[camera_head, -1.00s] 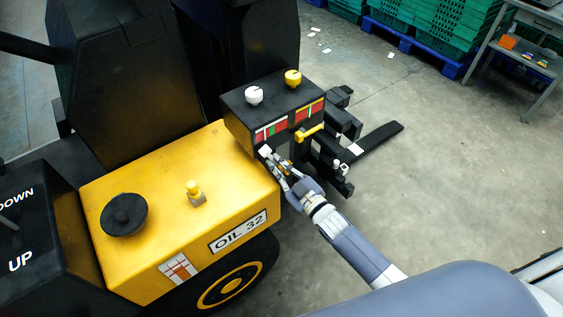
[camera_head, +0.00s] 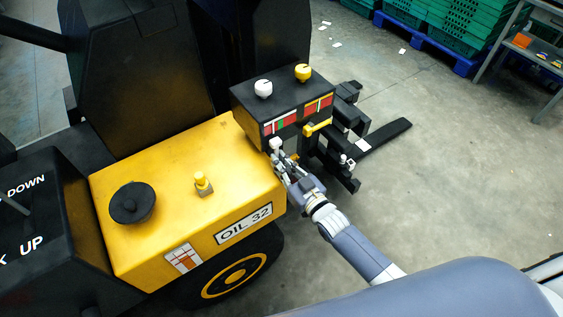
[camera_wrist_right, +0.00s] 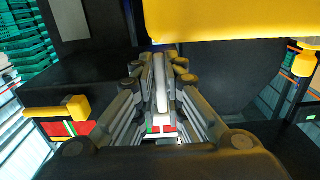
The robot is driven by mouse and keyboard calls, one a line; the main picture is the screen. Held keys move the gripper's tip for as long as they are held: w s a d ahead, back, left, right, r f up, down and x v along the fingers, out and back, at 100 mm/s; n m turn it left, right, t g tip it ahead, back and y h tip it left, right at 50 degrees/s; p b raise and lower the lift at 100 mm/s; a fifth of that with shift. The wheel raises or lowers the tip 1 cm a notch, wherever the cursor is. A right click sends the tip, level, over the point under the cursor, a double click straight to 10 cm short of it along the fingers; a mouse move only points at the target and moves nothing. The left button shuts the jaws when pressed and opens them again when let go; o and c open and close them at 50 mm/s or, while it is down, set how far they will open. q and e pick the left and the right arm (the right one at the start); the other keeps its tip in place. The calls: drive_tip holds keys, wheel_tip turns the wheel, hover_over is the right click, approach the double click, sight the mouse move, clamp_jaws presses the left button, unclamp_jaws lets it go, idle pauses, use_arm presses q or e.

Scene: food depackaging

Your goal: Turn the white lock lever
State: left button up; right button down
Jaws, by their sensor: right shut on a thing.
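The white lock lever (camera_head: 275,144) sits on the front face of the black control box, at its lower left corner. Its rounded white end shows just above my fingers in the head view. My right gripper (camera_head: 281,162) reaches it from below right and is shut on it. In the right wrist view, the white lever (camera_wrist_right: 161,85) stands between the two fingers of my right gripper (camera_wrist_right: 160,70), which hide parts of its sides. My left gripper is not in view.
The black control box (camera_head: 255,104) carries a white knob (camera_head: 263,88), a yellow knob (camera_head: 303,72) and a yellow lever (camera_head: 318,127) to the right of my gripper. A yellow machine body (camera_head: 160,185) lies left. A black fork (camera_head: 385,137) juts out right. Open floor lies beyond.

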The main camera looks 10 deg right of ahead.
drive_tip(key=c, duration=1.7)
unclamp_jaws()
drive_tip(key=v, duration=1.2)
